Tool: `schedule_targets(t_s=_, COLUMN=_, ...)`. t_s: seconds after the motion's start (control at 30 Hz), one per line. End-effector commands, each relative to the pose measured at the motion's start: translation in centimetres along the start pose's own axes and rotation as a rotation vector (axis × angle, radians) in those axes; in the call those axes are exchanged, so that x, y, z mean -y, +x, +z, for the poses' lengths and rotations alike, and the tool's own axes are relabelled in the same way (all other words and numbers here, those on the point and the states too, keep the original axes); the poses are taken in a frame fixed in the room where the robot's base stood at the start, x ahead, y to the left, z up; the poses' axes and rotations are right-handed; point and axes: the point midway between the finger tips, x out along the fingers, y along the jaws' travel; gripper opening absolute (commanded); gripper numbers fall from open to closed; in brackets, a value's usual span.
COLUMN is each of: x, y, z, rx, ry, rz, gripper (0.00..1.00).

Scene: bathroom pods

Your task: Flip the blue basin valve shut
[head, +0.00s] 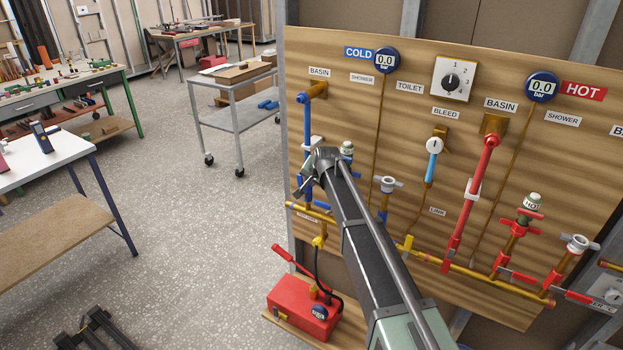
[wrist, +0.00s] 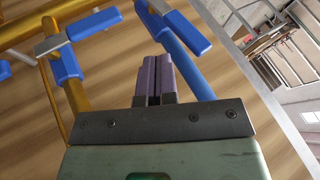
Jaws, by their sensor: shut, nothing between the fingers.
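The cold basin line is a blue pipe (head: 307,125) running down the left of the wooden panel below the "BASIN" label. Its blue valve lever (wrist: 189,32) shows in the wrist view near the top, beside the upper end of the blue pipe (wrist: 186,62), slanting at a small angle to it. My gripper (wrist: 158,72) is shut and empty, its purple fingers pointing toward the valve and just left of the pipe. The lever tip appears apart from the fingers; depth is hard to judge. In the head view my arm hides part of the valve area.
A brass manifold (head: 470,272) runs along the panel bottom. A red pump box (head: 302,308) stands below. Red hot-side pipes (head: 470,205) are to the right.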

Motion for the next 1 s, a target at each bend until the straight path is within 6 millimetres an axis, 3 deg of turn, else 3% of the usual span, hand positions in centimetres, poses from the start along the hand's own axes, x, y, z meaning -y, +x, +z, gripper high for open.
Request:
schedule_targets(t_s=0.03, x=0.3, y=-1.9, z=-0.3, rx=0.000, ry=0.000, rz=0.000, gripper=0.00)
schedule_targets(t_s=0.2, x=0.3, y=-5.9, z=-0.3, rx=0.000, ry=0.000, rz=0.000, gripper=0.00)
schedule_targets(t_s=0.4, x=0.1, y=-8.4, z=-0.1, rx=0.000, ry=0.001, rz=0.000, gripper=0.00)
schedule_targets(t_s=0.77, x=-0.1, y=-8.0, z=0.1, rx=0.000, ry=0.000, rz=0.000, gripper=0.00)
schedule_targets(t_s=0.87, x=-0.9, y=-6.6, z=0.9, rx=0.000, ry=0.000, rz=0.000, gripper=0.00)
schedule_targets(t_s=1.0, x=-3.9, y=-3.1, z=4.5, rx=0.001, ry=0.010, rz=-0.012, gripper=0.00)
